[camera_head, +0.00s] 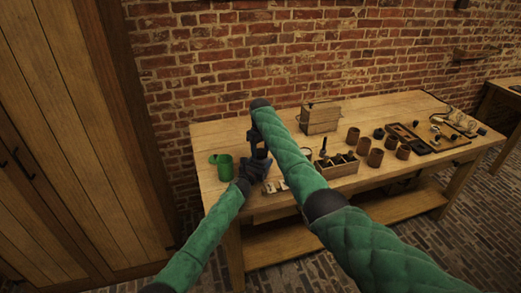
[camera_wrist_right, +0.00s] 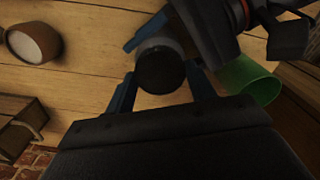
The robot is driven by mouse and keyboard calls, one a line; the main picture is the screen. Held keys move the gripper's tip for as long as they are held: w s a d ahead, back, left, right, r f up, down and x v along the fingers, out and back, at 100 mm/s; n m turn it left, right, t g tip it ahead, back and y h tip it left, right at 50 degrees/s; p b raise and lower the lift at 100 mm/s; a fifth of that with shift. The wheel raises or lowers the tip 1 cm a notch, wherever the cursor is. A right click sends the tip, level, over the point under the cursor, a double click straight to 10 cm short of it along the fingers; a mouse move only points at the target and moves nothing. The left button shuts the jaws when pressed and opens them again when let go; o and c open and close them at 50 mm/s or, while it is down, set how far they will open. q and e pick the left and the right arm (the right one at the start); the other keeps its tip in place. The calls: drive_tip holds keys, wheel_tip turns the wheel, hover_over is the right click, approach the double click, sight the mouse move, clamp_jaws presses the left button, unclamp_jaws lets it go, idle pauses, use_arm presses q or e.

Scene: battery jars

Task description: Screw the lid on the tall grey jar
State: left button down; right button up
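My right gripper (camera_wrist_right: 163,85) comes down from above, its two blue fingers on either side of a dark round lid (camera_wrist_right: 162,72), and appears shut on it. The tall grey jar (camera_wrist_right: 158,44) shows only as a grey rim and side behind the lid; most of it is hidden. My left gripper (camera_head: 256,166) is at the jar from the side, below my right gripper. One blue left finger shows along the jar in the right wrist view; the other is hidden, but it looks shut on the jar. The lid lies against the jar's top; whether its thread has caught cannot be seen.
A green mug (camera_head: 224,167) stands close left of the grippers. Behind my right forearm are a wooden box (camera_head: 320,118), a divided wooden crate (camera_head: 337,169), several brown jars (camera_head: 376,157) and a dark tray (camera_head: 412,141). The table's left end (camera_head: 207,140) has bare wood.

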drive_tip(key=c, duration=0.4)
drive_tip(key=shift+o, duration=0.2)
drive_tip(key=o, duration=1.2)
drive_tip(key=shift+c, duration=0.2)
wheel_tip(320, 180, up, 12)
use_arm(q)
drive_tip(key=shift+c, duration=1.3)
unclamp_jaws()
